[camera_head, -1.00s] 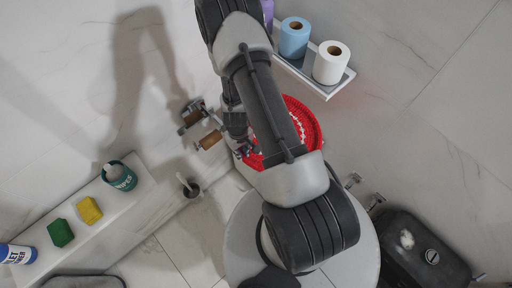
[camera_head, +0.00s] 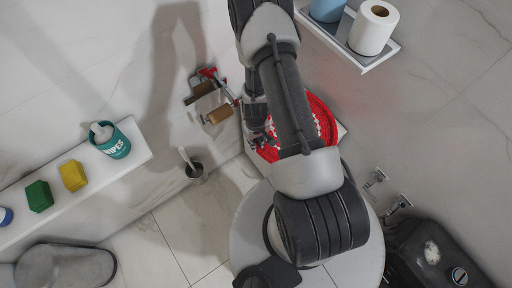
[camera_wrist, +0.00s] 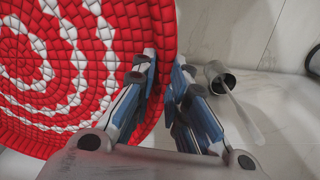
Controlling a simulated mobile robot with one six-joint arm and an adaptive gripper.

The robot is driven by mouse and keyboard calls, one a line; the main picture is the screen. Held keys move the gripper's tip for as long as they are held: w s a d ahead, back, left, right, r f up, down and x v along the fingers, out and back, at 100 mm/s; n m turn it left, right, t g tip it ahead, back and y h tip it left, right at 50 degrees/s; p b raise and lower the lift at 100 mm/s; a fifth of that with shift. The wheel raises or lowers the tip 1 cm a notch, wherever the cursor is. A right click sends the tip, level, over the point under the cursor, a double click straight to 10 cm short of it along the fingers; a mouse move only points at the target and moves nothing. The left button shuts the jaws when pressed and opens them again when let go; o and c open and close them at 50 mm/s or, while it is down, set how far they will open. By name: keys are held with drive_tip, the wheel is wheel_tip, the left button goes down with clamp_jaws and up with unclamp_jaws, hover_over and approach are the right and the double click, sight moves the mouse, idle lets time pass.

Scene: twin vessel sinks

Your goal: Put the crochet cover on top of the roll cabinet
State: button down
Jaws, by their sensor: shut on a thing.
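The crochet cover (camera_head: 326,122) is a round red mat with white rings. It is partly hidden behind my arm in the head view, and its face fills the left of the wrist view (camera_wrist: 75,65). My gripper (camera_wrist: 165,68) is shut on the cover's edge; it also shows small beside the cover in the head view (camera_head: 262,140). A pale, light-coloured corner (camera_head: 342,131), which may be the roll cabinet, shows beyond the cover. My arm hides most of it, and I cannot tell whether the cover touches it.
A wall shelf (camera_head: 378,62) holds a blue roll (camera_head: 326,8) and a white roll (camera_head: 371,27). A ledge (camera_head: 130,157) at left bears a wipes tub (camera_head: 112,142) and sponges. A brush holder (camera_head: 195,174), brown rolls (camera_head: 219,115) and a black bin (camera_head: 436,254) are nearby.

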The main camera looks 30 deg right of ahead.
drive_tip(key=shift+f+b, duration=0.8)
drive_tip(key=shift+f, duration=1)
drive_tip(key=shift+f, duration=0.2)
drive_tip(key=c, duration=1.6)
unclamp_jaws()
drive_tip(key=shift+r, duration=0.1)
